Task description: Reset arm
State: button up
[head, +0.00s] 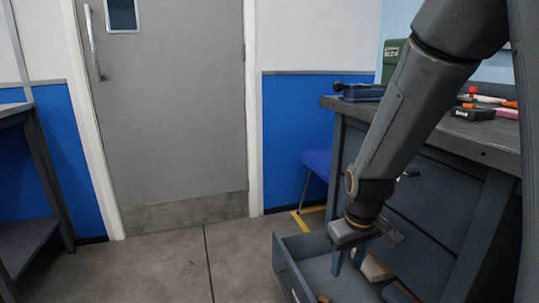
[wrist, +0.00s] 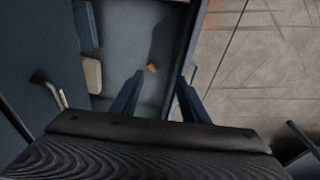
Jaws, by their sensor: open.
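My arm reaches down from the upper right in the head view. My gripper (head: 349,260) points down over an open drawer (head: 286,262) of the dark workbench. In the wrist view my gripper (wrist: 161,77) has its two fingers apart with nothing between them. The drawer floor (wrist: 122,38) shows beyond the fingers. A small orange-brown piece (wrist: 152,67) lies on that floor, near the line between the fingertips. How high the fingertips are above the floor is hard to tell.
The bench top (head: 430,120) holds a blue vise-like tool (head: 362,92), a black box (head: 472,112) and several small items. A blue-seated stool (head: 317,161) stands behind. The floor (head: 170,265) before the grey door (head: 165,110) is clear.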

jog(key=s+r+m, duration=0.4)
jog(key=s, duration=0.3)
jog(key=s+a+r+n+g+y, duration=0.1)
jog(key=s+a+r+n, duration=0.15)
jog(key=s+a, duration=0.7)
jog(key=s+a+r+n+g, duration=0.1)
jog(key=s+a+n, duration=0.4)
jog(key=a, duration=0.7)
jog(key=d+r+m+p, duration=0.3)
jog(key=d+r+p, duration=0.7)
jog(key=r+p, duration=0.3)
jog(key=d+r+m+h+p, duration=0.1)
jog(key=d+r+m+p, duration=0.3)
jog(key=d+r+p, duration=0.7)
jog(key=shift+s+d+r+p, duration=0.15)
jog(key=shift+s+r+p, duration=0.3)
jog(key=shift+r+p, duration=2.1)
notch_tip(320, 180, down, 2)
jog(key=shift+f+p, duration=0.1)
jog(key=shift+p, duration=0.95)
